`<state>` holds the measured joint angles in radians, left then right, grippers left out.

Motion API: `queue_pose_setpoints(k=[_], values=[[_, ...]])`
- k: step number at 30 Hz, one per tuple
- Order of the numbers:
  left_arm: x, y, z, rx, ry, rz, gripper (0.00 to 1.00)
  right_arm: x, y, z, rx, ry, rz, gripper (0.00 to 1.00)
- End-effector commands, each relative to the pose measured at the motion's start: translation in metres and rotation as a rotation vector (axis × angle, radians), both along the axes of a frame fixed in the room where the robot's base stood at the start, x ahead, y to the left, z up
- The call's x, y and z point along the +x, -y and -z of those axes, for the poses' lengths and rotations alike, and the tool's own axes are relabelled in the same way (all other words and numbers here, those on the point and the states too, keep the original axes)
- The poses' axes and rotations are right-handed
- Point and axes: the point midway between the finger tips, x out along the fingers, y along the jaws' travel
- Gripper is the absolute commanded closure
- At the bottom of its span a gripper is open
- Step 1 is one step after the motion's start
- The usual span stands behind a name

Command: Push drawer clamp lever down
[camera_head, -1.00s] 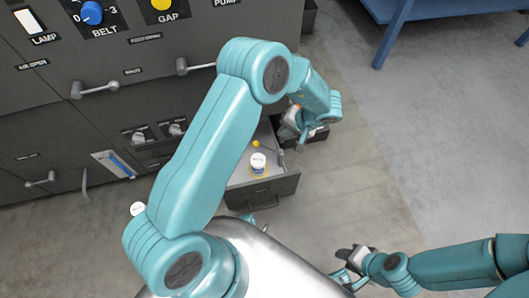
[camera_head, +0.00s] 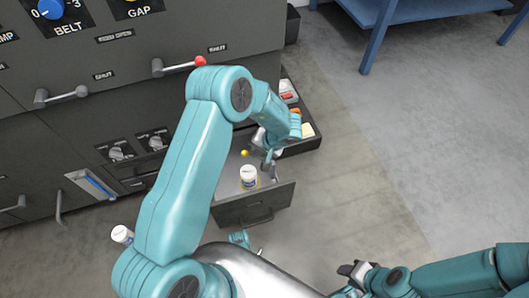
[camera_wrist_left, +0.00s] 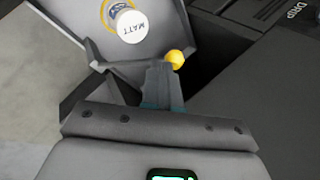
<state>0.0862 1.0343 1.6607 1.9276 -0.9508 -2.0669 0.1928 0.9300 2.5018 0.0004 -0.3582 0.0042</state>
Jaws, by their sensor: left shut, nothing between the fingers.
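The drawer (camera_head: 255,212) stands pulled out of the dark cabinet. The clamp lever's yellow knob (camera_head: 244,153) shows inside it, close to the cabinet; most of the lever is hidden behind my gripper. My left gripper (camera_head: 268,162) is over the drawer's right side, to the right of the knob. In the left wrist view, the shut, empty fingers (camera_wrist_left: 161,72) end just beside the yellow knob (camera_wrist_left: 175,59); I cannot tell whether they touch. My right gripper (camera_head: 350,272) is low at the front, away from the drawer; its jaws are unclear.
A white-lidded jar (camera_head: 248,178) stands in the drawer; its lid reads MATT in the left wrist view (camera_wrist_left: 130,26). A dark tray (camera_head: 306,140) with small items lies right of the drawer. Another white-lidded jar (camera_head: 122,234) is at the left. Open floor lies right, near a blue table (camera_head: 420,12).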

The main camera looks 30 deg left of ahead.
Motion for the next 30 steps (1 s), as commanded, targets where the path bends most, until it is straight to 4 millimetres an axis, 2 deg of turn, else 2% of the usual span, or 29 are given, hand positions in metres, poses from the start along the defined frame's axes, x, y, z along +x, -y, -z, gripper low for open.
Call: queue_pose_setpoints(k=[4, 18, 25, 30], values=[[-0.001, -0.007, 0.004, 0.0, 0.001, 0.0, 1.0, 0.001, 0.001, 0.004, 0.0, 0.002, 0.004, 0.62], [-0.003, -0.009, 0.004, -0.009, 0.01, -0.001, 1.0, 0.001, 0.001, 0.002, 0.0, 0.001, 0.003, 0.62], [-0.014, -0.018, 0.009, -0.066, 0.072, 0.0, 1.0, -0.001, -0.001, -0.01, 0.001, -0.003, -0.005, 0.62], [-0.026, -0.028, 0.022, -0.145, 0.163, -0.002, 1.0, -0.003, -0.003, -0.016, 0.002, -0.006, -0.013, 0.62]])
